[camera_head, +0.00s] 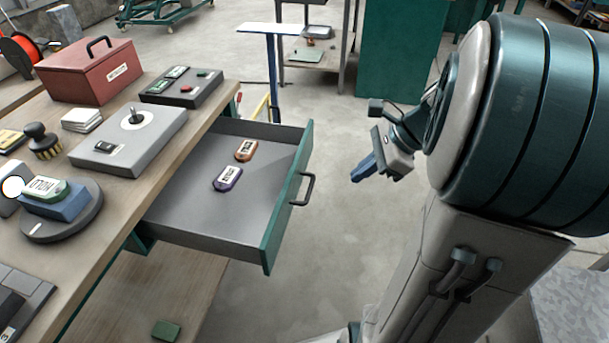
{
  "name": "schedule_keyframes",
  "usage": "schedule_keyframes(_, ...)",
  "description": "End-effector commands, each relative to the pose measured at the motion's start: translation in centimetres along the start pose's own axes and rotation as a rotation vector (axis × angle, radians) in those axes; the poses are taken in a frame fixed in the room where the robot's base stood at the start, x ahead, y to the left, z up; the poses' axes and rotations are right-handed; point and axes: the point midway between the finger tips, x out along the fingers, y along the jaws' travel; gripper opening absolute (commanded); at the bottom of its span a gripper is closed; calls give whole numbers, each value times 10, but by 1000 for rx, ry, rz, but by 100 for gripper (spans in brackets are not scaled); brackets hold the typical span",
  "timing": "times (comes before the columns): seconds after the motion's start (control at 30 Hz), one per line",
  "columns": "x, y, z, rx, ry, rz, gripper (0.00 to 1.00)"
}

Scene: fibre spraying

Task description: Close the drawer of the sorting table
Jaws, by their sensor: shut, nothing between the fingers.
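The drawer (195,214) of the sorting table (160,195) is pulled far out to the right. It has a grey inside, a green front (287,200) and a dark bar handle (307,189). An orange-brown tag (246,150) and a purple tag (228,178) lie flat inside it. My gripper (360,175) is shut and empty, in the air to the right of the handle and apart from it. Its blue fingers point down and left, toward the drawer front.
On the table top stand a red box (93,72), a grey box with a knob (130,140), a black tray (181,88), a brush (42,140) and a round dark stand (63,222). A green block (166,330) lies on the lower shelf. The floor between drawer and arm is clear.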

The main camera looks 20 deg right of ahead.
Motion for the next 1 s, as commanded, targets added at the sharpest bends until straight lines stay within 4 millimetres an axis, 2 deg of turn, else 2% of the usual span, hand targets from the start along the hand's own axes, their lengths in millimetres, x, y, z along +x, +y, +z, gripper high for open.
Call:
schedule_keyframes(0.03,9,-6,-17,83,-21,-16,0)
schedule_keyframes(0.1,10,-12,-27,166,-47,-33,0)
schedule_keyframes(0.27,11,-18,-34,246,-72,-48,0)
schedule_keyframes(0.37,20,-18,-33,249,-74,-47,0)
schedule_keyframes(0.47,37,-18,-32,248,-73,-44,0)
schedule_keyframes(0.8,109,-22,-28,244,-71,-44,0)
schedule_keyframes(1.0,128,-28,-8,241,-70,-47,0)
